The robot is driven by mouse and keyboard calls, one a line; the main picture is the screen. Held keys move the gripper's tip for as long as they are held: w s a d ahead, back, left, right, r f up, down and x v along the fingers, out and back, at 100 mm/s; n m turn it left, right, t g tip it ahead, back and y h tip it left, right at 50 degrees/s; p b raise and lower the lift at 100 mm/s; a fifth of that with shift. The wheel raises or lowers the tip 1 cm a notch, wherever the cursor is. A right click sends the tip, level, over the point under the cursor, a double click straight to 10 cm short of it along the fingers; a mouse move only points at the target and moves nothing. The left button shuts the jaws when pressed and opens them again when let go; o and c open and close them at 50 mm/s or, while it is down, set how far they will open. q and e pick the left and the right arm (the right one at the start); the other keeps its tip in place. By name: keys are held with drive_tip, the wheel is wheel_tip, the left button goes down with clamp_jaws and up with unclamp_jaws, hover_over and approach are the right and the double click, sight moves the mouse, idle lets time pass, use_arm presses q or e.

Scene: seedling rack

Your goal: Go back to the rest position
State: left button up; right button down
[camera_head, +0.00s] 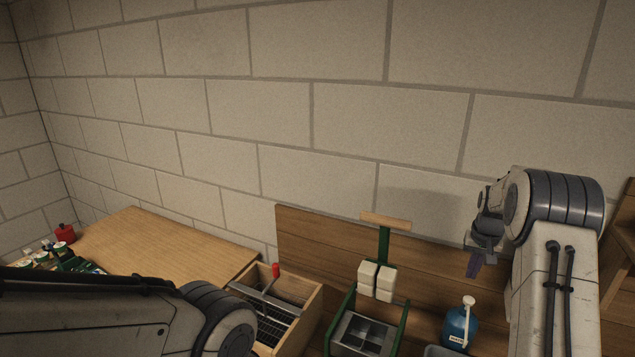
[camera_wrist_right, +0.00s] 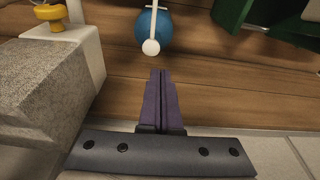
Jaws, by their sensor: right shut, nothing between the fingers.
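My right gripper (camera_head: 473,265) hangs at the right of the head view, in front of the block wall and above the wooden bench. It also shows in the right wrist view (camera_wrist_right: 161,75), where its two purple fingers lie together with nothing between them. A blue bottle (camera_head: 459,325) with a white pump top stands below it, apart from the fingers. The bottle also shows beyond the fingertips in the right wrist view (camera_wrist_right: 143,28). My left arm crosses the lower left of the head view, and its gripper is not in view.
A wooden box with a wire mesh (camera_head: 315,299) and a red-handled tool (camera_head: 275,271) stands at centre. A green-framed rack (camera_head: 402,322) holds a dark cell tray (camera_head: 366,334), with white blocks (camera_head: 367,277) behind it. The left tabletop (camera_head: 150,245) is mostly clear.

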drive_tip(key=s+a+r+n, duration=0.2)
drive_tip(key=s+a, duration=0.4)
drive_tip(key=a, duration=0.5)
drive_tip(key=s+a+r+n, duration=0.1)
drive_tip(key=s+a+n, duration=0.1)
drive_tip(key=s+a, duration=0.7)
drive_tip(key=s+a+f+n+g+y+b, duration=0.2)
drive_tip(key=s+a+n+b, duration=0.6)
drive_tip(key=s+a, duration=1.2)
drive_tip(key=shift+s+a+f+n, duration=0.4)
drive_tip(key=shift+a+f+n, duration=0.2)
drive_tip(key=shift+f, duration=0.15)
